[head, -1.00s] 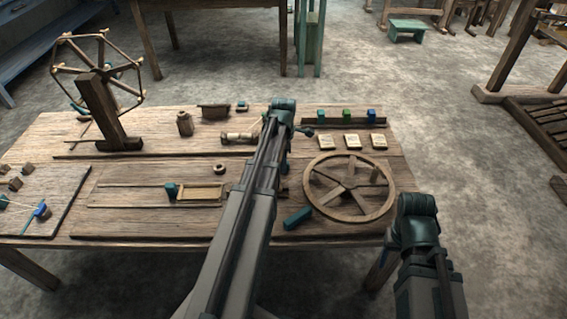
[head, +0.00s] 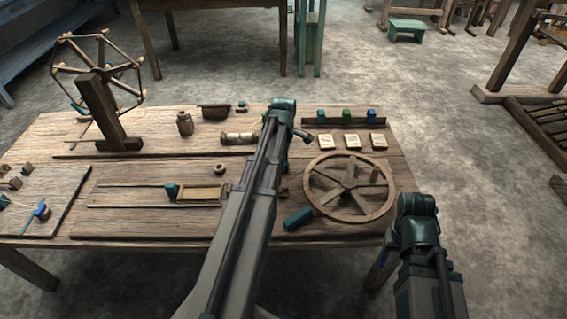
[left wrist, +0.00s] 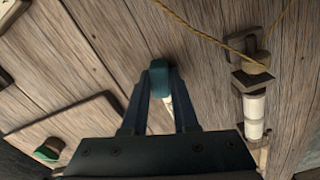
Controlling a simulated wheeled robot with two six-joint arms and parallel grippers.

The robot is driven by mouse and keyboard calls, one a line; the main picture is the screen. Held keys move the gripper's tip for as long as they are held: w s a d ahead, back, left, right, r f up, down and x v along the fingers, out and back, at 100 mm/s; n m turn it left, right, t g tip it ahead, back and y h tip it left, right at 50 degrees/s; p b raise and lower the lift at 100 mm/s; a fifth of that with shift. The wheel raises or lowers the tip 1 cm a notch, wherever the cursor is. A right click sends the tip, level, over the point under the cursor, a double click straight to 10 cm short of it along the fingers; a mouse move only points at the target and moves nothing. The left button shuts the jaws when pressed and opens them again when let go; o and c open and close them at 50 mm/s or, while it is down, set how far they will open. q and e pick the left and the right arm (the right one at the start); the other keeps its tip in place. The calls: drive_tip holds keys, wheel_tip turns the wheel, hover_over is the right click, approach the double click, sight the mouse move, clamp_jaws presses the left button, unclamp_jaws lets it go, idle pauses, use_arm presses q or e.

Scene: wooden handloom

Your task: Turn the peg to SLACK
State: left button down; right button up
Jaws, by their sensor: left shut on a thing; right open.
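The peg's teal head (left wrist: 159,72) shows in the left wrist view between the fingertips of my left gripper (left wrist: 160,84), which is shut on it. A pale strip shows just below the head, between the fingers. No SLACK mark is readable, so I cannot tell which setting the peg is at. In the head view my left arm reaches over the table, and its wrist hides the peg and the fingertips. My right arm stands at the table's right front corner; I cannot make out its gripper.
A yellow cord (left wrist: 200,27) runs to a wooden holder with a white-wrapped roll (left wrist: 254,112). The table holds a spoked wheel (head: 313,192), a teal block (head: 298,218), pale cards (head: 352,141), a rack with coloured blocks (head: 346,114) and a tall reel (head: 97,105).

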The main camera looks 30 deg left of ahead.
use_arm(q)
drive_tip(key=c, duration=0.7)
unclamp_jaws()
wheel_tip(320, 180, up, 14)
drive_tip(key=p, duration=1.3)
drive_tip(key=shift+f+p, duration=0.1)
drive_tip(key=shift+p, duration=0.3)
drive_tip(key=shift+d, duration=0.1)
